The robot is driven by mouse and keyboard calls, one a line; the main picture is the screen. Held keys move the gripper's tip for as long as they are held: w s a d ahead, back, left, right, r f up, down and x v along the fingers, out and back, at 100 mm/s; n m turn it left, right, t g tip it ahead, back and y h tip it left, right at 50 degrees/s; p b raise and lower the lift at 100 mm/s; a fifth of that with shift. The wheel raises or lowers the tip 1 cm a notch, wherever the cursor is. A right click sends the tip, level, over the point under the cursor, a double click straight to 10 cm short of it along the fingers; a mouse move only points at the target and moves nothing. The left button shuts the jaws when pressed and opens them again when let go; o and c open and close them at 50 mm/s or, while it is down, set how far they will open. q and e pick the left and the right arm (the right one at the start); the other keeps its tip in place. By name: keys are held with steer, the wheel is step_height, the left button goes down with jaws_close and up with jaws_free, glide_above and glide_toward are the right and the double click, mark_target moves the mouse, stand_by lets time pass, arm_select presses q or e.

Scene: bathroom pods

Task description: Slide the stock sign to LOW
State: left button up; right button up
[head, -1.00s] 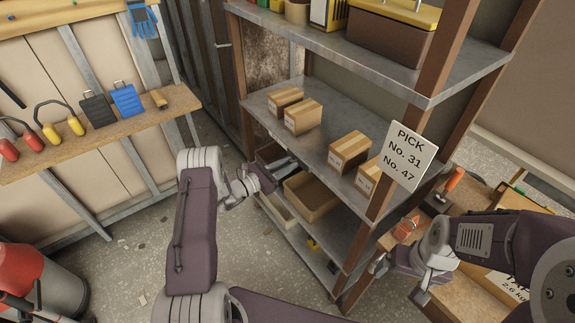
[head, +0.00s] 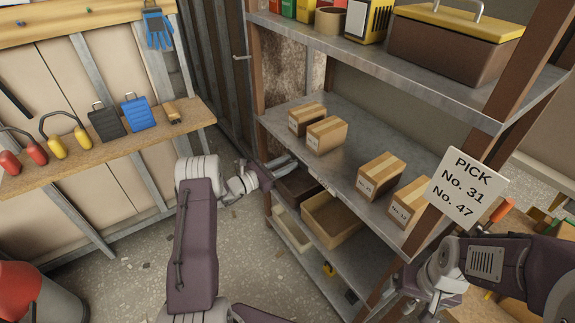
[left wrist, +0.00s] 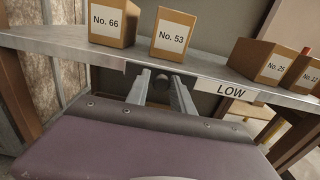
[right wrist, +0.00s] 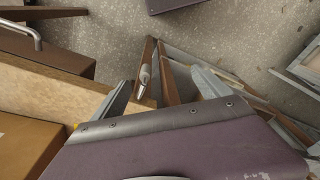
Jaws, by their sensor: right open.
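The stock sign is a strip on the front edge of the middle shelf. In the left wrist view the word LOW (left wrist: 231,91) shows on a pale label right of my left gripper. My left gripper (left wrist: 161,88) is at that shelf edge with its fingers apart. In the head view my left gripper (head: 262,174) is beside the shelf edge. My right gripper (right wrist: 163,92) is open and empty, low by the shelf's right post.
Numbered boxes (head: 327,134) stand on the middle shelf (head: 335,158), above open bins (head: 332,219). A PICK sign (head: 466,187) hangs on the right post.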

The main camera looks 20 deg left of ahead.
arm_select(q)
steer(key=shift+o, duration=1.1)
steer(key=shift+w+a, duration=0.1)
steer(key=shift+a, duration=0.1)
steer(key=shift+d, duration=0.1)
steer(key=v, duration=0.9)
